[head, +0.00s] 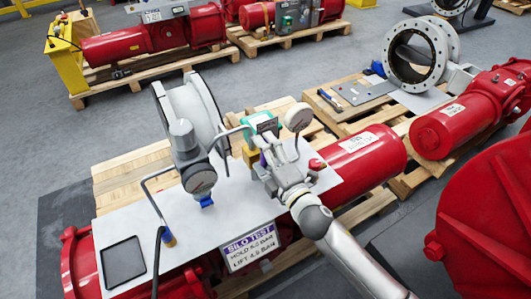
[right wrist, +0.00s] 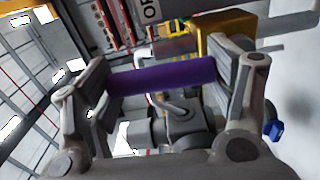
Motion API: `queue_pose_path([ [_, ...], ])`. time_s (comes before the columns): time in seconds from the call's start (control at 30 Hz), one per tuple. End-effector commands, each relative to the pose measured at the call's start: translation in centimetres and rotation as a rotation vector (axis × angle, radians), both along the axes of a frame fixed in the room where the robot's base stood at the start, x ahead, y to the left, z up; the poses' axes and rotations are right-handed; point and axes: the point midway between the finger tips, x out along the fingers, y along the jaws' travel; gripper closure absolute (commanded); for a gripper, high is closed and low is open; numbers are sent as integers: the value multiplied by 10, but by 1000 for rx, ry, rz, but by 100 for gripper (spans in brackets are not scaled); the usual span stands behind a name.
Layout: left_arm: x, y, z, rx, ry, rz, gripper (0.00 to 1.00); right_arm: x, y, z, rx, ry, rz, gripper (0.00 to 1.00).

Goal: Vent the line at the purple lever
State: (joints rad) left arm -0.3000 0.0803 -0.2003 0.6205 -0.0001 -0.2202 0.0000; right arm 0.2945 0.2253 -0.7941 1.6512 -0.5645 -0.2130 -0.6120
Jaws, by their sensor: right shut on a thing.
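The purple lever (right wrist: 165,76) lies across the right wrist view as a smooth purple bar between my right gripper's two fingers (right wrist: 172,84). The fingers are closed on its two ends. In the head view my right gripper (head: 268,165) reaches in from the lower right to the fittings on the white plate. Only a sliver of purple shows there, as the gripper hides most of the lever. A grey valve body (right wrist: 175,128) and a brass-coloured block (right wrist: 222,42) are behind the lever. My left gripper is not in view.
The white plate (head: 120,222) sits on a red actuator (head: 365,153), with a sign (head: 250,248) reading SILO TEST. A grey gauge (head: 200,178), bent pipes and a round gauge (head: 299,117) stand close to my right gripper. A dark tablet (head: 124,262) lies on the plate's left.

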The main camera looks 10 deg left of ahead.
Motion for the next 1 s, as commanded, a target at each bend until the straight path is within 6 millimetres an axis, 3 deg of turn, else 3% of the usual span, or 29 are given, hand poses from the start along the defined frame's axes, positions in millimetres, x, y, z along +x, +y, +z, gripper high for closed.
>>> queue_pose_path([
  [0.03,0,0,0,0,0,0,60,3,1,9,8,-16,0,66],
  [0.13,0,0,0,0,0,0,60,3,1,9,8,-16,0,66],
  [0.17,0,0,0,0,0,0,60,3,1,9,8,-15,0,19],
  [0.3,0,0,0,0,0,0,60,2,1,8,7,-12,0,1],
  [0.77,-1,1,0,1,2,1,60,-3,-3,2,3,-2,0,1],
  [1.0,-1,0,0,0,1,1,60,-33,-25,0,2,0,0,1],
])
